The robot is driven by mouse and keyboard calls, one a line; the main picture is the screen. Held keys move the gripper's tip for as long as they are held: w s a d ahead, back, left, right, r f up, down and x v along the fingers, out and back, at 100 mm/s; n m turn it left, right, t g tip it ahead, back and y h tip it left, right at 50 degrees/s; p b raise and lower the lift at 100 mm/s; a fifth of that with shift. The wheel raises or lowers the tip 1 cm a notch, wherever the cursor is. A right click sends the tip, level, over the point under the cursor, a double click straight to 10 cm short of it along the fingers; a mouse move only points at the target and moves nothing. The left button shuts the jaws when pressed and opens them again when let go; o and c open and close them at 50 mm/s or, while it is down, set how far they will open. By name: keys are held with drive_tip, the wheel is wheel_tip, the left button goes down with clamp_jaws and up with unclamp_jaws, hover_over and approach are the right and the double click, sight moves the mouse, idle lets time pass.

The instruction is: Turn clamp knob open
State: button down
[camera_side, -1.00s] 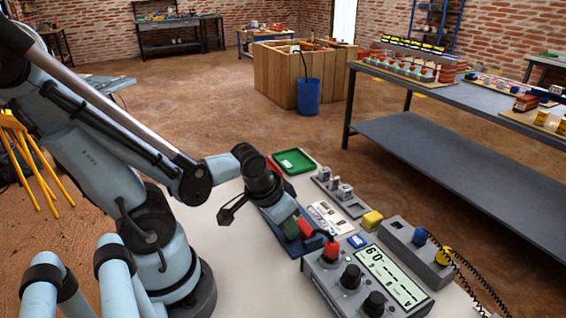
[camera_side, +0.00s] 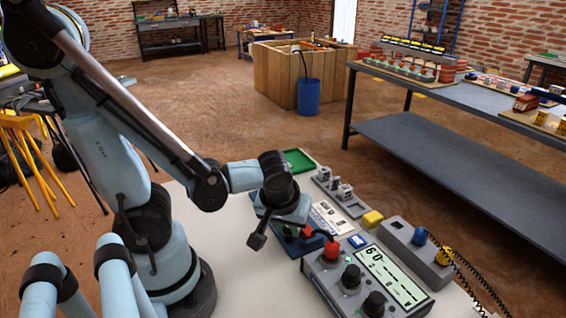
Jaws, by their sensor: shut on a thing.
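My gripper (camera_side: 297,232) points down over a blue base plate (camera_side: 289,246), left of the grey meter box. It is shut on what I take to be the clamp knob, which lies mostly hidden behind the fingers and wrist. A small red piece (camera_side: 307,231) shows at the right of the fingertips, and a dark green part shows at their left. I cannot tell the knob's exact angle. A dark block (camera_side: 257,241) on my wrist sticks out to the lower left.
The white tabletop (camera_side: 240,290) is clear in front.

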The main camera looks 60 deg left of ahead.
idle(0.4)
drive_tip(key=c, duration=0.9)
unclamp_jaws()
drive_tip(key=shift+r, duration=0.1)
drive_tip(key=shift+v, duration=5.95)
drive_tip(key=w+m+t+h, duration=0.1)
drive_tip(key=w+m, duration=0.1)
drive_tip(key=m, duration=0.1)
drive_tip(key=w+m+t+h, duration=0.1)
drive_tip(key=w+m, duration=0.2)
drive_tip(key=w+a+m+t+h, duration=0.1)
drive_tip(key=w+m+t, duration=0.1)
drive_tip(key=m, duration=0.1)
drive_tip(key=shift+w+f, duration=0.2)
drive_tip(key=shift+f, duration=0.2)
